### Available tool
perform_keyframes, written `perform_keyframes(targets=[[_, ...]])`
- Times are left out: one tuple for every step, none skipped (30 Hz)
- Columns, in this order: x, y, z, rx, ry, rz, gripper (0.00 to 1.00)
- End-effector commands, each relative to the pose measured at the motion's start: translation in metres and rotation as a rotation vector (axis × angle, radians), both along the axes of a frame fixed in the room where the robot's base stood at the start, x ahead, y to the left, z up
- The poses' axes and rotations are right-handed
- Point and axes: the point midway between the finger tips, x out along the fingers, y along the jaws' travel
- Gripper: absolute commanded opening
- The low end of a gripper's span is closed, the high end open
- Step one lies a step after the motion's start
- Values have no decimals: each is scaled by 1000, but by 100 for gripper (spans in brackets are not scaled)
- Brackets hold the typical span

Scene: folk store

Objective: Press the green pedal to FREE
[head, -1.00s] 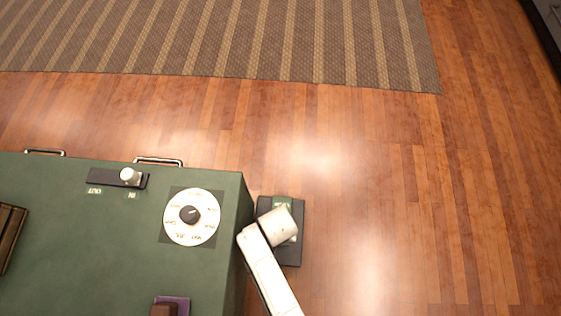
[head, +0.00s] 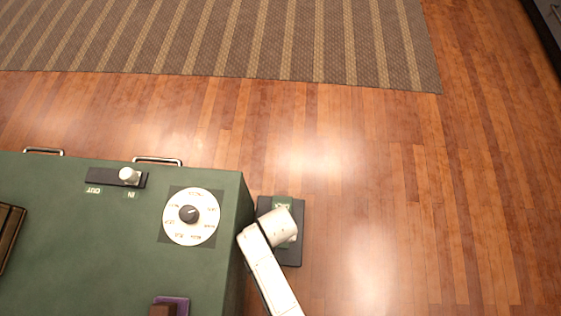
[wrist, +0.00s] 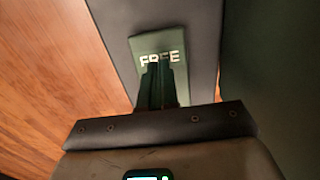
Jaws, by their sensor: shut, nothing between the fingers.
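The green pedal (wrist: 148,45) is marked FREE and sits on a dark base plate (wrist: 195,60) in the wrist view. My gripper (wrist: 160,68) is shut and empty. Its fingertips overlap the lower part of the FREE lettering; whether they touch the pedal I cannot tell. In the head view a sliver of the green pedal (head: 282,201) shows beyond my white arm, on its dark base (head: 294,256) on the floor at the right of the green cabinet. My arm hides much of the pedal there, and the gripper fingers are hidden.
The green cabinet (head: 90,240) stands left of the pedal, close to my arm. Its top bears a round dial (head: 205,231), an IN/OUT slider (head: 130,176) and a purple block (head: 176,300). Wooden floor (head: 400,200) is clear to the right. A striped rug (head: 250,40) lies beyond.

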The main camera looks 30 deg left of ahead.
Motion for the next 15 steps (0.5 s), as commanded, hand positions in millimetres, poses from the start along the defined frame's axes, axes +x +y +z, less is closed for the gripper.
perform_keyframes(targets=[[0, 0, 10, 0, 0, -1, 0], [0, 0, 13, 0, 0, -1, 0], [0, 0, 16, 0, 0, -1, 0], [0, 0, 19, 0, 0, -1, 0], [0, 0, 22, 0, 0, -1, 0], [0, 0, 25, 0, 0, -1, 0], [0, 0, 28, 0, 0, -1, 0], [0, 0, 30, 0, 0, -1, 0], [0, 0, 34, 0, 0, 0, 0], [0, 0, 36, 0, 0, 0, 0], [0, 0, 39, 0, 0, 0, 0], [0, 0, 43, 0, 0, 0, 0], [0, 0, 45, 0, 0, 0, 0], [0, 0, 48, 0, 0, 0, 0], [0, 0, 51, 0, 0, 0, 0]])
